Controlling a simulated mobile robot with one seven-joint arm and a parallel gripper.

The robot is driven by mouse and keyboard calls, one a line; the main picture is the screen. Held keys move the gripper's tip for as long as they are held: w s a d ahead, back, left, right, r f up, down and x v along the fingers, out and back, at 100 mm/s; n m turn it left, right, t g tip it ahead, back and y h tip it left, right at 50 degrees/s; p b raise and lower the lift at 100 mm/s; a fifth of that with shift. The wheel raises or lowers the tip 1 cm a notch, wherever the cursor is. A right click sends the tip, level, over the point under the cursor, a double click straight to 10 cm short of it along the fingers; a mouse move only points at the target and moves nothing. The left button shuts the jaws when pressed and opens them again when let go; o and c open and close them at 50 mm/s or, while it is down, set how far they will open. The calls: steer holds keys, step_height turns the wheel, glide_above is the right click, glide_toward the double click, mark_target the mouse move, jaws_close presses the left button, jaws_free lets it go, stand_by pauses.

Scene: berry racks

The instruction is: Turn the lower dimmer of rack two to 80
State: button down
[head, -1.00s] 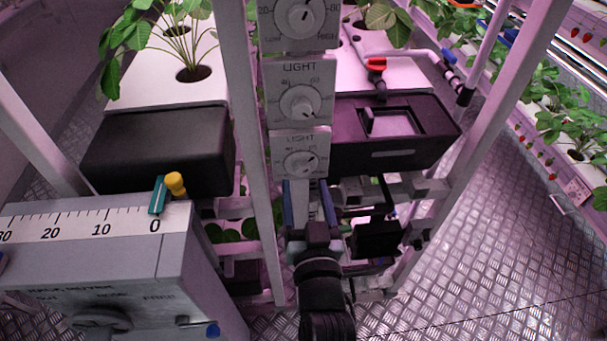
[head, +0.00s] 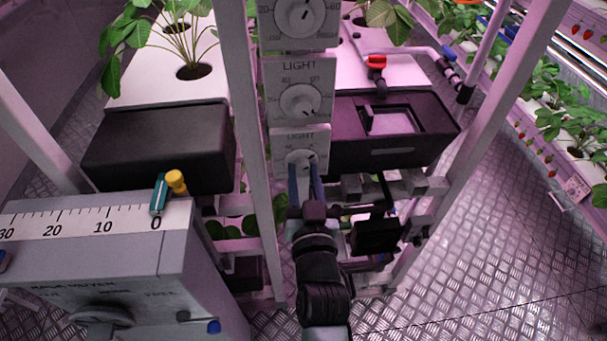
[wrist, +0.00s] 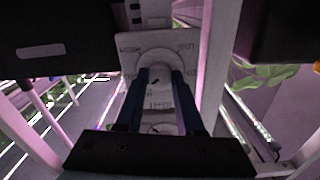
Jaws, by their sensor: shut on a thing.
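The lower dimmer is the lower of two white plates marked LIGHT (head: 300,138) on the rack's post. Its round knob (head: 300,158) is partly hidden by my fingers in the head view. My gripper (head: 304,174) has come up to it from below, its two blue fingers on either side of the knob. In the wrist view the plate (wrist: 128,60) appears upside down, and the knob (wrist: 155,74) sits between the fingertips (wrist: 157,80). My gripper is shut on the knob. I cannot read its setting.
Another LIGHT dimmer (head: 300,101) sits just above, and a larger dial (head: 299,16) above that. A black box (head: 390,130) is close on the right, and a pale upright (head: 240,110) on the left. A grey rack mover console (head: 100,265) stands at front left.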

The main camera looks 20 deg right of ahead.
steer(key=shift+r+m+p, duration=0.15)
steer(key=shift+m+p, duration=0.55)
steer(key=shift+m, duration=0.6)
steer(key=m, duration=0.2)
steer(key=shift+m+p, duration=0.35)
steer(key=shift+m, duration=0.05)
steer(key=c, duration=0.5)
jaws_free()
steer(key=b+v, duration=0.2)
steer(key=v, duration=1.1)
